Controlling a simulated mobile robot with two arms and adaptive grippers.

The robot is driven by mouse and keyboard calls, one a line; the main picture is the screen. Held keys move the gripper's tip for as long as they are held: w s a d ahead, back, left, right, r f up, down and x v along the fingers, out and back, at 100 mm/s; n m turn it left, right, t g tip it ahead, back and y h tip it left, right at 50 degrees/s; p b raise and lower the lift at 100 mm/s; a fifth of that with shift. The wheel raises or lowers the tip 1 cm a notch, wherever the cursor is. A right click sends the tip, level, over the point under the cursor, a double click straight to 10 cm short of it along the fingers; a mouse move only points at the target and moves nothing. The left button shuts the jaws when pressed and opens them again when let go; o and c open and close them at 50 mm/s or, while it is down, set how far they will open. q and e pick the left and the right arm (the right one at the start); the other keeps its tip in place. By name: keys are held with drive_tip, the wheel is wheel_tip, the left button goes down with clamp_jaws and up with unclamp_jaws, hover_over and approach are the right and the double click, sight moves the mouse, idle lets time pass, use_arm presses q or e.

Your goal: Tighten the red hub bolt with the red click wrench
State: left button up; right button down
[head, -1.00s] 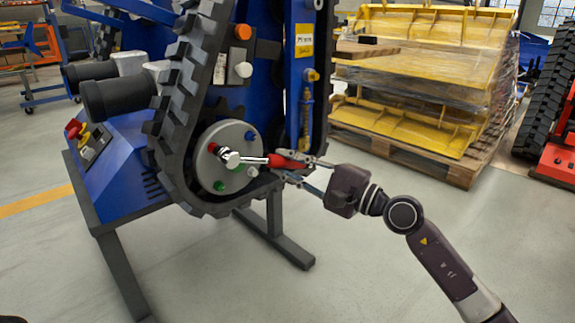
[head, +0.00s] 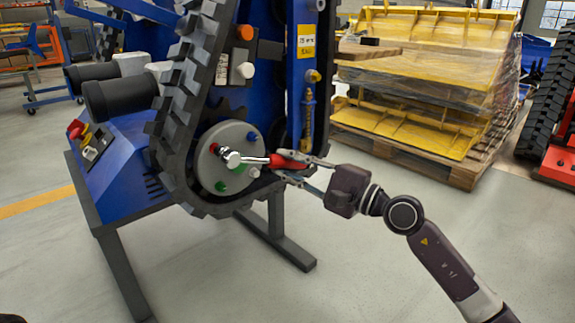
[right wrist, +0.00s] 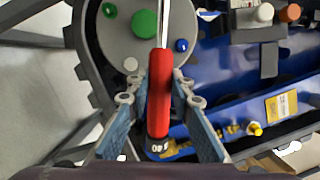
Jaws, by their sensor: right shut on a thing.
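The red click wrench (head: 287,161) lies nearly level, its silver head (head: 231,159) over the hub disc at the red hub bolt (head: 216,149). Only a little red of the bolt shows beside the wrench head; whether the socket is fully on it, I cannot tell. My right gripper (head: 300,168) is shut on the red handle. In the right wrist view the handle (right wrist: 160,92) runs upright between the two blue fingers. The grey hub disc (head: 207,173) also carries a green bolt (head: 221,186), a blue bolt (head: 250,136) and a white one (head: 253,172). My left gripper is out of view.
A black track (head: 191,90) with thick lugs runs close around the hub on the blue carrier (head: 301,100). Dark stand legs (head: 285,247) stand below. Yellow parts on a pallet (head: 440,50) are behind to the right. The floor in front is clear.

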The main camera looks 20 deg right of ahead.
drive_tip(key=shift+w+r, duration=0.1)
drive_tip(key=shift+w, duration=0.1)
drive_tip(key=shift+w+a, duration=0.15)
drive_tip(key=shift+w, duration=0.05)
drive_tip(key=shift+w+a, duration=0.15)
drive_tip(key=shift+w, duration=0.3)
idle(1.2)
drive_tip(key=shift+b, duration=0.3)
idle(0.4)
drive_tip(key=c, duration=2.2)
unclamp_jaws()
drive_tip(key=shift+c, duration=0.2)
clamp_jaws()
